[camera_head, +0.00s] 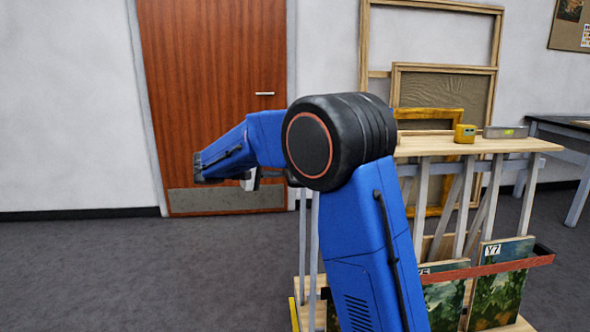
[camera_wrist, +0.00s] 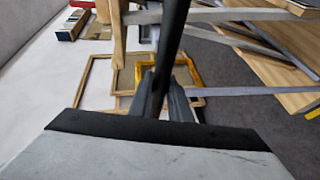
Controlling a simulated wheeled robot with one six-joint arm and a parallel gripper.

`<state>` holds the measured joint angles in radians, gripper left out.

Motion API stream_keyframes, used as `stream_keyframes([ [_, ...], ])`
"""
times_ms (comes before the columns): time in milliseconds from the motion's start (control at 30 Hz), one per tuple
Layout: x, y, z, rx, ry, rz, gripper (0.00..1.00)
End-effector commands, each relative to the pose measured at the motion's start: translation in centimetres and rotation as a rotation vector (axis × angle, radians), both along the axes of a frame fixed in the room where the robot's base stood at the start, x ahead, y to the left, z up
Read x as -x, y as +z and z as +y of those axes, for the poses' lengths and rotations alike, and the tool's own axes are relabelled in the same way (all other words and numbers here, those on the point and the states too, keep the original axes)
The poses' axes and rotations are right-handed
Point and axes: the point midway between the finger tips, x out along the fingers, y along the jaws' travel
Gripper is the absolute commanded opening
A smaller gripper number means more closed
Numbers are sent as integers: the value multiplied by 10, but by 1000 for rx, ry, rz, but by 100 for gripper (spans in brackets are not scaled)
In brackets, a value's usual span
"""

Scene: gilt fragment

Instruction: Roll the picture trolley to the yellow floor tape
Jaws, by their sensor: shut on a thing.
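The picture trolley shows in the head view, with a pale wooden top (camera_head: 470,146), grey uprights and a low wooden base partly hidden by my arm. Paintings (camera_head: 500,283) stand in it behind a red-brown rail (camera_head: 487,268). In the wrist view, my gripper (camera_wrist: 166,98) is shut on a dark bar (camera_wrist: 175,35), which looks like the trolley's handle. The fingers are not clear in the head view. A narrow yellow strip (camera_head: 293,314) shows beside the base's left edge; I cannot tell if it is the floor tape.
A yellow device (camera_head: 465,133) and a grey block (camera_head: 505,132) lie on the trolley top. A table (camera_head: 565,128) stands at the right. Grey floor (camera_head: 140,270) is clear at the left, before a brown door (camera_head: 213,80).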

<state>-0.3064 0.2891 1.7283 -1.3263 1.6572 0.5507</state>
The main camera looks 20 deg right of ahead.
Motion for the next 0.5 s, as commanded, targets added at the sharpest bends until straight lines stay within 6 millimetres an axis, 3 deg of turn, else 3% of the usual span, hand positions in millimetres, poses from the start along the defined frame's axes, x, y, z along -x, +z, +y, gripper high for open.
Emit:
stream_keyframes([
  [500,-2,-1,9,-1,-1,3,0],
])
